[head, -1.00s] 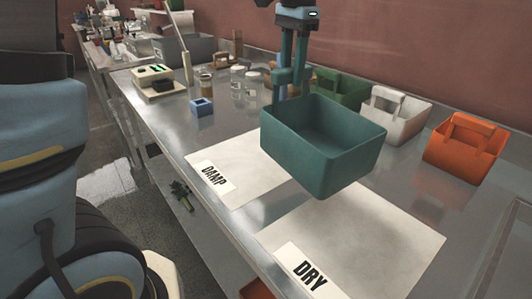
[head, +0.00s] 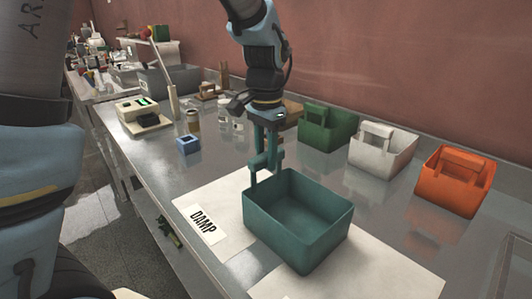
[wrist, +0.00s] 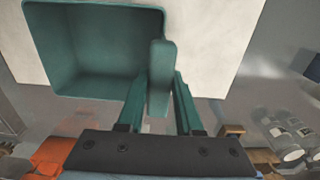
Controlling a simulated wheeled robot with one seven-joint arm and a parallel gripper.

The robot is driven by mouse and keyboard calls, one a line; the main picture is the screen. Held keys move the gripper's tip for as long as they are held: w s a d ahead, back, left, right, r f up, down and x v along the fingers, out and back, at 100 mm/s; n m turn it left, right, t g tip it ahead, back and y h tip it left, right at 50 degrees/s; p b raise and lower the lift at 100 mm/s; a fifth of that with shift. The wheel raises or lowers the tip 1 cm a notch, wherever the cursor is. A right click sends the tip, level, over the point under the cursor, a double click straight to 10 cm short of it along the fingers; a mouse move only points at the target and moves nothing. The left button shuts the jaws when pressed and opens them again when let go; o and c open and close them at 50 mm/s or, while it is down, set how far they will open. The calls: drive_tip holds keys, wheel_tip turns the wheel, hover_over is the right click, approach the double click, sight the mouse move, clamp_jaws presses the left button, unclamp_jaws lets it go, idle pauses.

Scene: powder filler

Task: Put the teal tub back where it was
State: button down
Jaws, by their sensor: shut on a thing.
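The teal tub (head: 300,230) is an open, empty box, upright, at the front of the bench in the head view. It also shows in the wrist view (wrist: 95,55). My gripper (head: 264,168) is shut on the tub's upright grip at its far left side; the wrist view shows the fingers (wrist: 163,85) on either side of it. The tub hides part of the pale sheet marked DAMP (head: 205,205) and part of a second pale sheet (head: 375,275) at the front right. I cannot tell whether its bottom touches the surface.
Green (head: 327,128), white (head: 382,150) and orange (head: 455,182) tubs stand in a row near the wall. A small blue block (head: 188,145), glass jars (head: 232,128) and a cream device (head: 140,115) stand farther back. The metal bench is bare between the sheets and the row.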

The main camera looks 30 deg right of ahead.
drive_tip(key=c, duration=0.6)
unclamp_jaws()
drive_tip(key=shift+o, duration=0.2)
wheel_tip(320, 180, up, 12)
drive_tip(key=b, duration=0.2)
drive_tip(key=w+a+f+n, duration=0.4)
drive_tip(key=a+f, duration=0.1)
drive_tip(key=a, duration=0.3)
drive_tip(key=w+a+f+n, duration=0.3)
drive_tip(key=a+f, duration=0.2)
drive_tip(key=a, duration=0.4)
drive_tip(key=s+a+f+n, duration=0.1)
drive_tip(key=a+f+n, duration=0.2)
drive_tip(key=a, duration=0.4)
drive_tip(key=s+a+f+n+t, duration=0.1)
drive_tip(key=s+a+f+n, duration=0.1)
drive_tip(key=a, duration=0.6)
wheel_tip(320, 180, down, 2)
drive_tip(key=shift+s+a+n+t, duration=0.2)
drive_tip(key=shift+n+t, duration=0.1)
drive_tip(key=shift+n, duration=0.6)
